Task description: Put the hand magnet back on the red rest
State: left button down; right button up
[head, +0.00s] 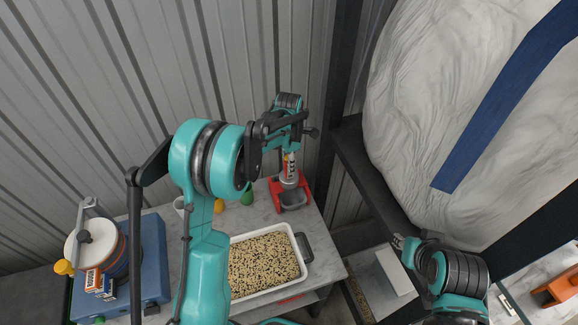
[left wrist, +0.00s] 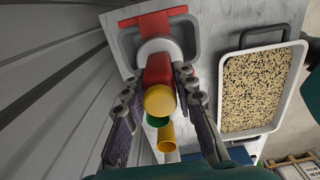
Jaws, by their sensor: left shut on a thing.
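The hand magnet has a red body (left wrist: 158,70), a yellow end cap and a pale round base. In the head view the magnet (head: 289,167) hangs upright below my left gripper (head: 290,146). In the left wrist view the fingers of my left gripper (left wrist: 157,82) are shut on its body from both sides. The red rest (head: 277,187) with its grey tray is at the table's far right corner. The magnet's base is over the rest, seen in the left wrist view (left wrist: 150,17); I cannot tell whether they touch. My right gripper (head: 402,243) is at lower right, its jaws unclear.
A white tray of speckled grains (head: 262,262) stands in front of the rest. A yellow piece (head: 219,206) and a green piece (head: 247,197) lie beside the rest. A blue machine (head: 150,258) is at the left. A corrugated wall (head: 90,90) rises behind.

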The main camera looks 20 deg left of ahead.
pick_arm(q)
jog(key=shift+w+f, duration=0.1)
jog(key=shift+f, duration=0.55)
jog(key=shift+f, duration=0.1)
jog(key=c, duration=1.2)
grip_release()
